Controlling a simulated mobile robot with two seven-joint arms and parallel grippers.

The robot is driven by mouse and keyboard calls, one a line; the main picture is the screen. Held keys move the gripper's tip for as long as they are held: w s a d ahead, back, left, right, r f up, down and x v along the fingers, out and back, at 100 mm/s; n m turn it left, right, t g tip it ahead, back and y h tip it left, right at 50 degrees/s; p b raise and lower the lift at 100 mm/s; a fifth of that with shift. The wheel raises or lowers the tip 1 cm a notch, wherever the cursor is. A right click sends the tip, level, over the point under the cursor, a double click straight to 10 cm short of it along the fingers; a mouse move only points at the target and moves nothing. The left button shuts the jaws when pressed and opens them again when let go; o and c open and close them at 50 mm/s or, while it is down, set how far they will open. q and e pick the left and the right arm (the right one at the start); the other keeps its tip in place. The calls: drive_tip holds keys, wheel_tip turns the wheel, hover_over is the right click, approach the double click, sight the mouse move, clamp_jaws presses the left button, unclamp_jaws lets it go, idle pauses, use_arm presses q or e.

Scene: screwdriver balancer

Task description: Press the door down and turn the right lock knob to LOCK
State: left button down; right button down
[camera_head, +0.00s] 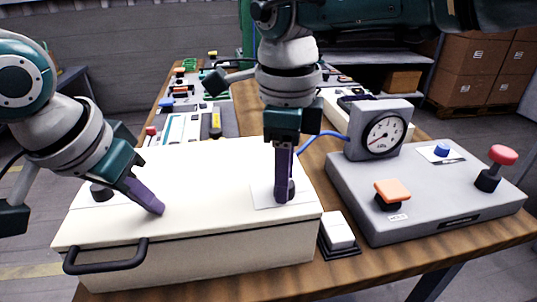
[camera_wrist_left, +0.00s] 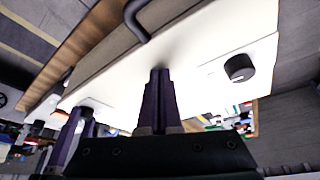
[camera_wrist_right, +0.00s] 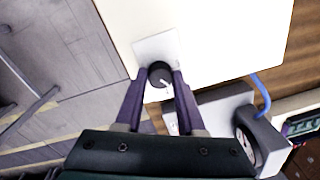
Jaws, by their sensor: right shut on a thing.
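The white door (camera_head: 195,178) is the flat lid of a box and looks closed, with a black handle (camera_head: 105,258) on its front side. My left gripper (camera_head: 155,208) is shut and empty, its fingertips on or just above the door; the left wrist view shows its fingers (camera_wrist_left: 159,85) together against the white surface. My right gripper (camera_head: 284,190) points straight down at the right lock knob (camera_wrist_right: 159,72). In the right wrist view its fingers close on both sides of this black knob, which has a white mark. The label around the knob is too small to read.
The left lock knob (camera_head: 101,193) stands free left of my left gripper. Right of the box are a white button (camera_head: 338,230) and a grey console (camera_head: 430,190) with a gauge (camera_head: 385,134), an orange button (camera_head: 393,192) and a red knob (camera_head: 503,155). A blue hose (camera_head: 320,137) runs behind.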

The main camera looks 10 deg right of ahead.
use_arm(q)
drive_tip(key=shift+a+f, duration=0.1)
drive_tip(key=shift+f, duration=0.05)
use_arm(e)
drive_tip(key=m, duration=0.6)
drive_tip(key=shift+m, duration=0.3)
drive_tip(key=c, duration=0.5)
unclamp_jaws()
